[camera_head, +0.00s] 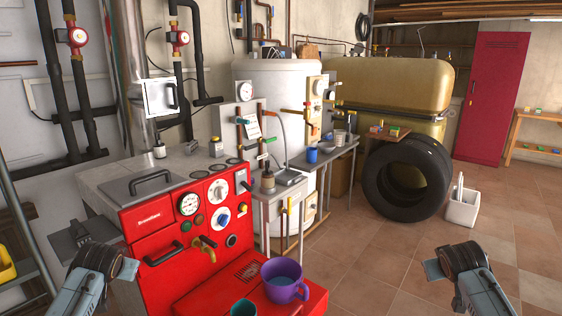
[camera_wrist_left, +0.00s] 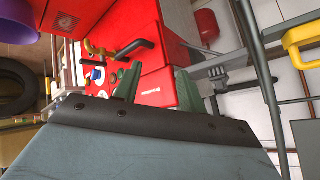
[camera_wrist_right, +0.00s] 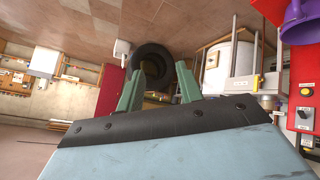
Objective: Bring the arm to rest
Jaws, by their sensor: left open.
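My left gripper (camera_wrist_left: 157,85) shows in the left wrist view, with its two green fingers apart and nothing between them. Behind its fingers is the front of the red boiler (camera_wrist_left: 148,85). My right gripper (camera_wrist_right: 156,85) shows in the right wrist view, also with green fingers apart and empty. Beyond it lie floor and the black tyre. In the head view my left arm (camera_head: 98,272) is at the lower left beside the boiler (camera_head: 150,225), and my right arm (camera_head: 468,275) is at the lower right over bare floor. I cannot make out fingertips there.
A purple mug (camera_head: 285,283) and a teal cup (camera_head: 243,308) stand on the boiler's low red ledge. A narrow table (camera_head: 325,160) with a blue cup stands behind. A tyre (camera_head: 407,178) and a white bin (camera_head: 462,207) are farther back.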

